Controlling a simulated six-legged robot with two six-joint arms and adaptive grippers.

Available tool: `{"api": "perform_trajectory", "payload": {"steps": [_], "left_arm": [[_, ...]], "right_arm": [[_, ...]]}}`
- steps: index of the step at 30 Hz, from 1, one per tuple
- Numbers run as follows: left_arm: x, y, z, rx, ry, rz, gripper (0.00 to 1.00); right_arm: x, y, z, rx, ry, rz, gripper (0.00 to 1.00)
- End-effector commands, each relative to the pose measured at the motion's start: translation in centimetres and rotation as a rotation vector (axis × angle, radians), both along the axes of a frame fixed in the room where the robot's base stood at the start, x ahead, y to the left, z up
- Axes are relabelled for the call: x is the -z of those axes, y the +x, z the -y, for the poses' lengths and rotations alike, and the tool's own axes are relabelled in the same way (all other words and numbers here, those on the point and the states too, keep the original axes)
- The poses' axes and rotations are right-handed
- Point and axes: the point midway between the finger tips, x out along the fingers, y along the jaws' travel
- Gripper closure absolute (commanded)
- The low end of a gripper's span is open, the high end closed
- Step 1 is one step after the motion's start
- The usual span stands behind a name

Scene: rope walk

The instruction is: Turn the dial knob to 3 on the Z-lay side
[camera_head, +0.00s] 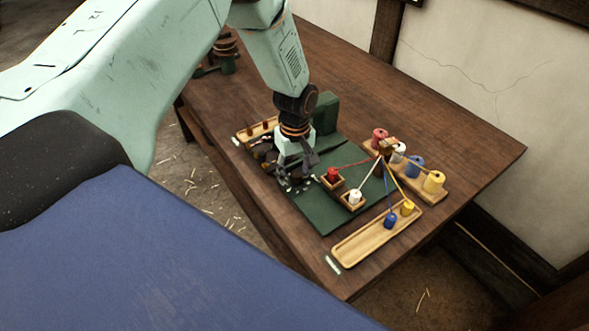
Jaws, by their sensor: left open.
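My left gripper (294,178) reaches down from above to the left part of a green board (318,216) on the table. It is open, and its dark fingers are low over the board's left edge. I cannot make out the dial knob, its numbers or the Z-lay marking; the gripper covers part of that area. My right gripper is not in view. On the board, a red spool (333,174) and a white spool (354,196) sit in small wooden holders, with cords running to a post at the board's far right edge.
A rack (432,196) with several coloured spools stands at the right. A wooden tray (349,250) with a blue and a yellow spool is at the front. Another tray (243,137) lies left of the wrist. A green block (325,112) stands behind. The table's (440,127) back right is clear.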

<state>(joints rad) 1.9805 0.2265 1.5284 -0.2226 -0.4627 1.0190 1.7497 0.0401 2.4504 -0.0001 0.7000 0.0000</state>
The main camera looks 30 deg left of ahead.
Motion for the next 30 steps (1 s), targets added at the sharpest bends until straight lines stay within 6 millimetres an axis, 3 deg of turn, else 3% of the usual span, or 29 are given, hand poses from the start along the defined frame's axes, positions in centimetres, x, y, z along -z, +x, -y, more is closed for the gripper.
{"api": "perform_trajectory", "payload": {"steps": [2, 21, 30], "left_arm": [[-0.01, 0.1, 0.01, 0.001, 0.001, 0.001, 0.48], [-0.06, 0.14, -0.02, 0.001, 0.001, -0.001, 1.0], [-0.04, 0.15, 0.0, 0.005, 0.0, 0.0, 1.0]], "right_arm": [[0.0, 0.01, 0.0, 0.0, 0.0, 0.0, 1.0], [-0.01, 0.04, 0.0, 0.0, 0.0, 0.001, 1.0], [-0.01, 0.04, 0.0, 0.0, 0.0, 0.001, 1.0]]}}
